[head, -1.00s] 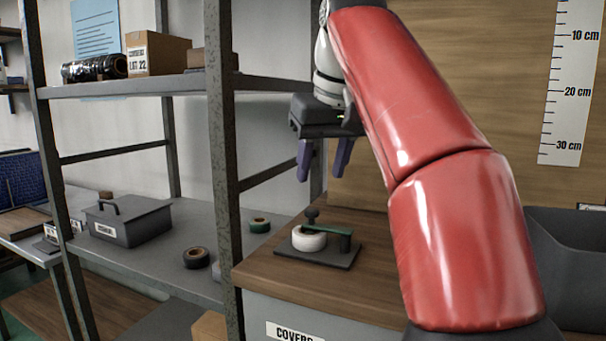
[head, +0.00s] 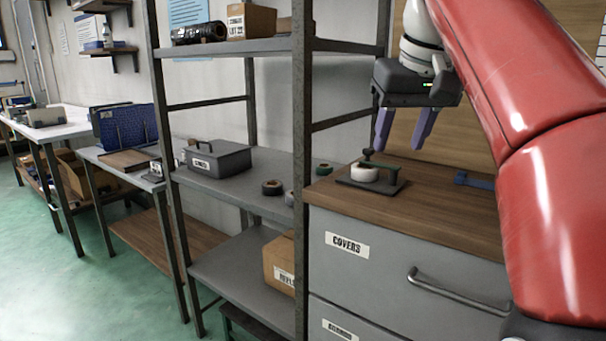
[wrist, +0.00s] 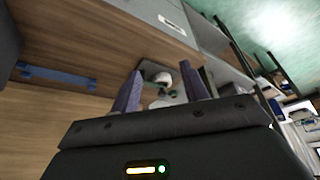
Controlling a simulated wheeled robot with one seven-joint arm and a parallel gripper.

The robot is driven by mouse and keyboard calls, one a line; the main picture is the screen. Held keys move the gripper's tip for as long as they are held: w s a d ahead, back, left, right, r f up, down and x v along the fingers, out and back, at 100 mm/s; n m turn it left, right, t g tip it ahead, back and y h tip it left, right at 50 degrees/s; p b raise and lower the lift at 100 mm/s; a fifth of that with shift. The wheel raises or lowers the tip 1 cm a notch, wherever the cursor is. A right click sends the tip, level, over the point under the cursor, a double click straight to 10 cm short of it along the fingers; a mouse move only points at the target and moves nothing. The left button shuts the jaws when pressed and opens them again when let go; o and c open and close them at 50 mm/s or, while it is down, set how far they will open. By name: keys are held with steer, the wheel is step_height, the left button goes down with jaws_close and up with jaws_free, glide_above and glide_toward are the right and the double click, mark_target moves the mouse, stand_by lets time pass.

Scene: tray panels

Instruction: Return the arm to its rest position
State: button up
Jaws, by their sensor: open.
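My gripper (head: 405,130) hangs at the end of my red arm in the upper right of the head view. Its two purple fingers are apart and point down, with nothing between them. It is above the wooden top of the covers cabinet (head: 440,196). In the wrist view my gripper's fingers (wrist: 162,92) are spread, with the tape dispenser's white roll (wrist: 157,78) showing beyond them. In the head view the dispenser (head: 370,184), a dark base with a white roll and green arm, stands on the cabinet top, below and apart from the fingers.
A metal shelf rack (head: 303,170) stands left of the cabinet, its post close to my gripper's left side. It holds a grey lidded box (head: 220,162), tape rolls (head: 272,187) and cardboard boxes. A blue item (head: 474,181) lies on the cabinet top. Green floor is open at left.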

steer(key=s+f, duration=0.5)
steer(key=f, duration=0.5)
steer(key=s+f+m, duration=0.1)
steer(key=s+f, duration=0.5)
steer(key=f, duration=0.5)
steer(key=s+d+f+t, duration=0.1)
steer(key=s+f, duration=0.5)
steer(key=f, duration=0.5)
steer(key=shift+s+f+m+h, duration=0.2)
steer(key=shift+s+m+h, duration=0.05)
steer(key=shift+m+h, duration=0.15)
